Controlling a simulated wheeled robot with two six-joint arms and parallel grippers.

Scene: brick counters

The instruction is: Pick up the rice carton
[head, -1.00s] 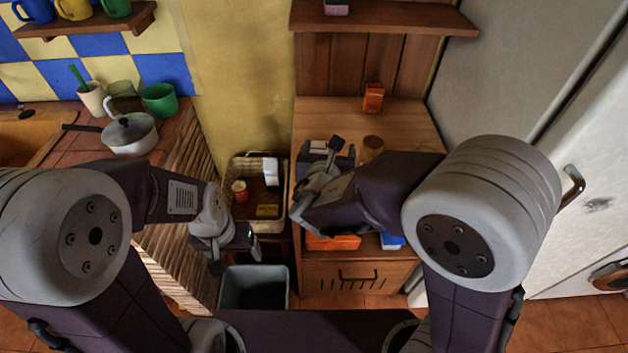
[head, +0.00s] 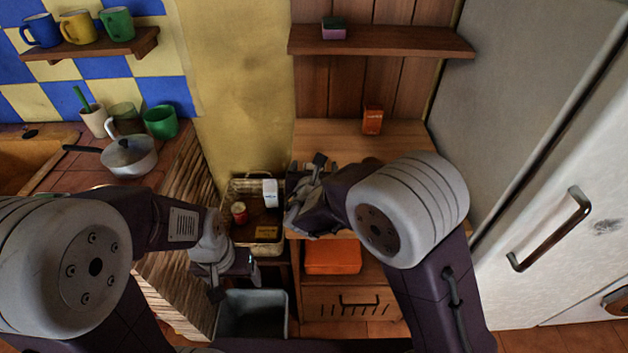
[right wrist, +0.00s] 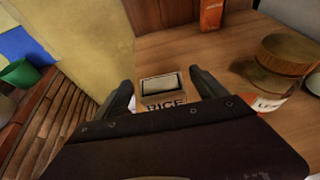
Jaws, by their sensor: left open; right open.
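The rice carton (right wrist: 162,92) stands on the wooden counter in the right wrist view, its lettered side partly cut off by my gripper body. My right gripper (right wrist: 163,80) is open, with one finger on each side of the carton in the picture. Whether the fingers touch it, I cannot tell. In the head view my right gripper (head: 304,197) is over the left part of the wooden counter, and the arm hides the carton. My left gripper (head: 234,275) is open and empty, low above the grey bin (head: 253,312).
A glass jar (right wrist: 282,68) with a brown lid stands right of the carton. An orange box (head: 372,120) stands at the counter's back. A basket (head: 256,190) with small goods is left of the counter. The fridge (head: 540,170) closes off the right side.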

